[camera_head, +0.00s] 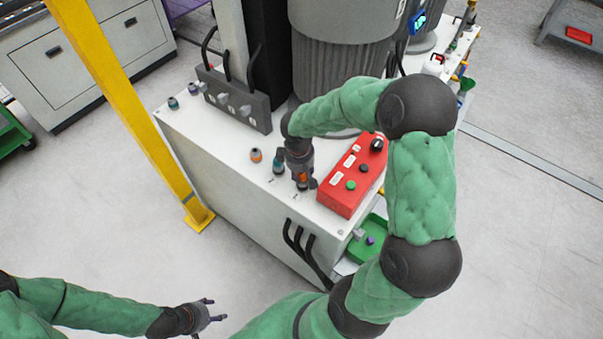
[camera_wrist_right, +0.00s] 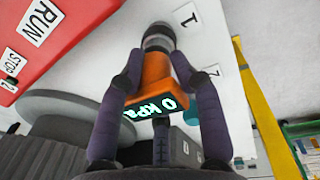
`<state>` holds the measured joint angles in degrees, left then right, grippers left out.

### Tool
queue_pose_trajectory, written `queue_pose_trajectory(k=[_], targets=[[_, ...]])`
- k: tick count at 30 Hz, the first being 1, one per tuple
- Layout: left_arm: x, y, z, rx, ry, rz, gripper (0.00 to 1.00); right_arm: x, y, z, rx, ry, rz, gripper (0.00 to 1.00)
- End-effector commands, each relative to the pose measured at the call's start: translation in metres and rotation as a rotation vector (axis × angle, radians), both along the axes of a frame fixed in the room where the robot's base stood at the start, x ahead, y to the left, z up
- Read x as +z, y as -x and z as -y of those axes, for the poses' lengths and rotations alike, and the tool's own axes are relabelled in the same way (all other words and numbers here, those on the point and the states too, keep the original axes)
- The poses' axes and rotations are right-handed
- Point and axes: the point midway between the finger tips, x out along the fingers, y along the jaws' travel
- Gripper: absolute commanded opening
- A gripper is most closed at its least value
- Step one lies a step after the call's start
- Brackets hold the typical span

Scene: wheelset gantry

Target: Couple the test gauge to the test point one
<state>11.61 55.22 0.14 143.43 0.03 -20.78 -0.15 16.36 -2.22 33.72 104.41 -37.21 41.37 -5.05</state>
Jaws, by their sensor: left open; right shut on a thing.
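The test gauge (camera_wrist_right: 155,75) is orange with a grey collar and a lit display reading 0 kPa. My right gripper (camera_wrist_right: 160,85) is shut around it; the head view shows this gripper (camera_head: 302,178) pointing down at the white cabinet top, left of the red box. The gauge's grey end meets a dark fitting (camera_wrist_right: 159,30) beside the label "1" (camera_wrist_right: 189,19). That fitting is mostly hidden, and I cannot tell whether the gauge is locked on it. My left gripper (camera_head: 212,311) is open and empty, low and away from the cabinet.
A red control box (camera_head: 352,178) with buttons stands close right of my right gripper. A teal-collared fitting (camera_head: 279,161) and an orange-collared one (camera_head: 256,155) stand close to its left. A grey valve block (camera_head: 234,100) stands behind. A yellow post (camera_head: 140,120) rises left of the cabinet.

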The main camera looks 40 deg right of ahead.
Motion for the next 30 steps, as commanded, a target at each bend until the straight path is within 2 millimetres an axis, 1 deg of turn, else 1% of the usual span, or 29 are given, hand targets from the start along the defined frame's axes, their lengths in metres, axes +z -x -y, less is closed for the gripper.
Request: queue_pose_trajectory(k=[12,13,14,15,16,26,30], targets=[[-0.006,0.0,0.0,0.0,0.0,0.0,0.57,-0.008,0.0,0.0,0.0,0.0,0.0,0.0],[-0.006,0.0,0.0,0.0,0.0,0.0,0.57,-0.008,0.0,0.0,0.0,0.0,0.0,0.36],[-0.006,0.0,0.0,0.0,0.0,0.0,0.57,-0.008,0.0,0.0,0.0,0.0,0.0,0.45],[-0.006,0.0,0.0,0.0,0.0,0.0,0.57,-0.007,0.0,0.0,0.0,0.0,0.0,0.56],[-0.006,0.0,0.0,0.0,0.0,0.0,0.57,-0.007,0.0,0.0,0.0,0.0,0.0,0.63],[-0.006,0.0,0.0,0.0,0.0,0.0,0.57,-0.007,0.0,0.0,0.0,0.0,0.0,0.63],[-0.006,0.0,0.0,0.0,0.0,0.0,0.57,0.003,-0.001,0.0,-0.001,0.001,0.003,0.63]])
